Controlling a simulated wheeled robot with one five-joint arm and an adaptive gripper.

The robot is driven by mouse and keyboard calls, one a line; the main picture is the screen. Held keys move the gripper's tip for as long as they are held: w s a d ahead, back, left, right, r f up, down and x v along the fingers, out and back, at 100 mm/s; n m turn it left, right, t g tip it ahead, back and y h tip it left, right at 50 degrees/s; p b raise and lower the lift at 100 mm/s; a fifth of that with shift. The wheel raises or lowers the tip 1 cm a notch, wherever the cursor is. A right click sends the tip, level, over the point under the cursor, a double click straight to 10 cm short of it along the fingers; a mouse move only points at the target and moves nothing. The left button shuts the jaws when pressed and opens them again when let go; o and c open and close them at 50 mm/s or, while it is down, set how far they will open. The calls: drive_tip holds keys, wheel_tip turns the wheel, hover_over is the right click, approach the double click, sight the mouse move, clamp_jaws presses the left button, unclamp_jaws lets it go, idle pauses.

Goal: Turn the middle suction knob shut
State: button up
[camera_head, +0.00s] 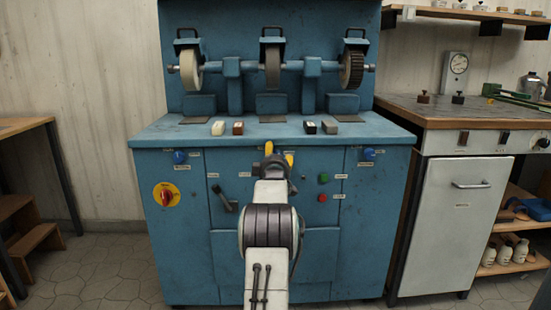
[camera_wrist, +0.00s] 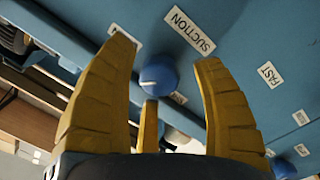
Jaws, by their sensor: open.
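The middle suction knob (camera_wrist: 158,76) is blue and round with a small pale mark on its face. It shows in the wrist view below a tilted "SUCTION" label (camera_wrist: 189,31). In the head view it is hidden behind my gripper (camera_head: 279,154). My gripper's yellow fingers are spread open, one to the left and one to the right of the knob, with a third finger below it. I see a gap between the knob and the side fingers. I cannot tell how deep the fingertips reach.
The blue machine (camera_head: 205,268) carries a left blue knob (camera_head: 180,157), a right blue knob (camera_head: 369,154), a red switch on a yellow plate (camera_head: 166,195), a lever (camera_head: 222,199), a green button (camera_head: 323,178) and a red button (camera_head: 322,198). Several wheels sit above.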

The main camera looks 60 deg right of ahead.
drive_tip(key=shift+w+d, duration=0.1)
drive_tip(key=shift+d, duration=0.1)
drive_tip(key=shift+c, duration=0.4)
drive_tip(key=c, duration=1.1)
drive_tip(key=shift+n, duration=0.3)
drive_tip(key=shift+c, duration=0.2)
drive_tip(key=n+b, duration=0.1)
drive_tip(key=n, duration=0.1)
drive_tip(key=shift+n, duration=2.2)
